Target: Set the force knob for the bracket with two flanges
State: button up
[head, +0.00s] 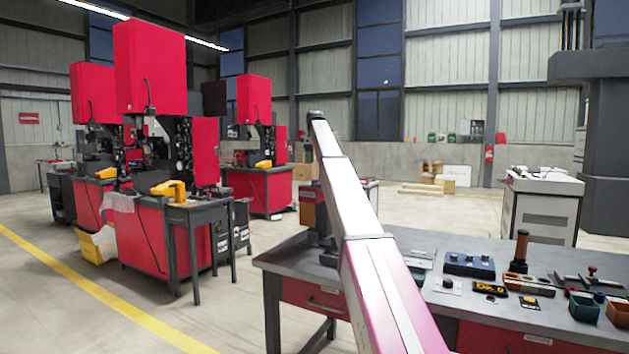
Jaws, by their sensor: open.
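A small light panel with a dark round knob (447,285) lies near the front of the grey workbench (405,243), right of my arm. A dark blue box with several knobs (469,264) stands just behind it. I cannot tell which one is the force knob, and no pointer or scale can be read. A black display with yellow characters (490,289) sits to the right of the panel. I cannot make out a bracket with two flanges. My arm crosses the middle of the view and covers part of the bench. My gripper does not show.
A dark cylinder with a brown top (521,250) stands upright behind the display. A metal fixture with a red knob (591,273), a green bin (584,307) and a brown bin (618,312) are at the right. Red machines (150,70) stand at the left beyond open floor.

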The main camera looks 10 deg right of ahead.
aim_at(315, 182)
notch_tip(315, 182, down, 9)
jog(key=shift+f, duration=0.2)
jog(key=c, duration=0.9)
